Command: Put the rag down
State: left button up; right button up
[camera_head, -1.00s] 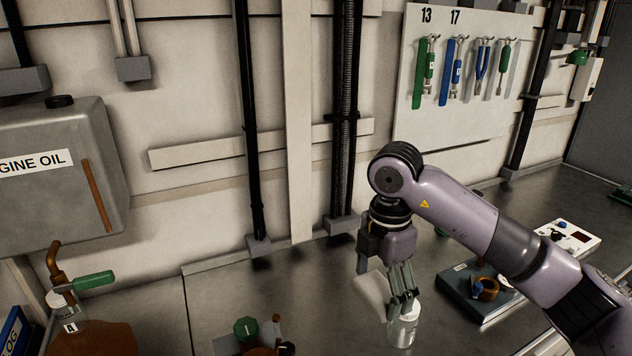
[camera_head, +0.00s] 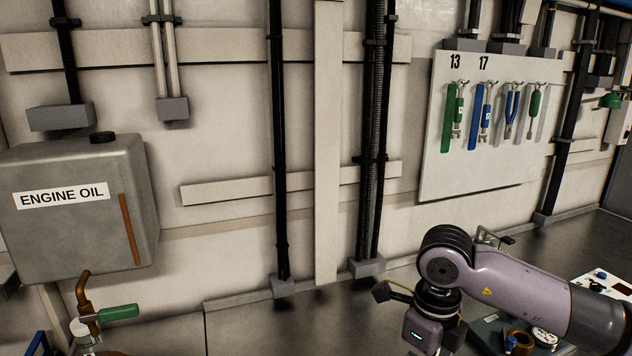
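No rag can be made out in this view. My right gripper (camera_head: 428,332) hangs down at the bottom edge, right of centre, at the end of my arm from the right. Only its upper body shows; its fingers are cut off by the frame, so I cannot see whether they hold anything. My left gripper is not in view.
A grey engine oil tank (camera_head: 75,235) hangs on the left wall above a green-handled tap (camera_head: 118,312). A tool board (camera_head: 440,185) hangs at the upper right. Bare dark worktop (camera_head: 255,325) shows at the bottom centre. Equipment (camera_head: 520,340) lies near my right arm.

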jog(key=n, duration=0.1)
jog(key=s+n, duration=0.1)
jog(key=n, duration=0.2)
jog(key=shift+s+d+f, duration=0.15)
jog(key=shift+d+f, duration=0.1)
jog(key=shift+f, duration=0.15)
jog(key=n, duration=0.2)
jog(key=s+n, duration=0.1)
jog(key=n, duration=0.1)
jog(key=s+f+n, duration=0.1)
jog(key=n, duration=0.1)
jog(key=shift+d+f, duration=0.1)
jog(key=shift+d, duration=0.15)
jog(key=s+f+n, duration=0.1)
jog(key=s+n, duration=0.2)
jog(key=n, duration=0.5)
jog(key=s+d+f+n, duration=0.1)
jog(key=s+f+n, duration=0.1)
jog(key=n, duration=0.7)
jog(key=shift+s+n, duration=0.3)
jog(key=shift+s, duration=0.5)
jog(key=shift+d+f, duration=0.1)
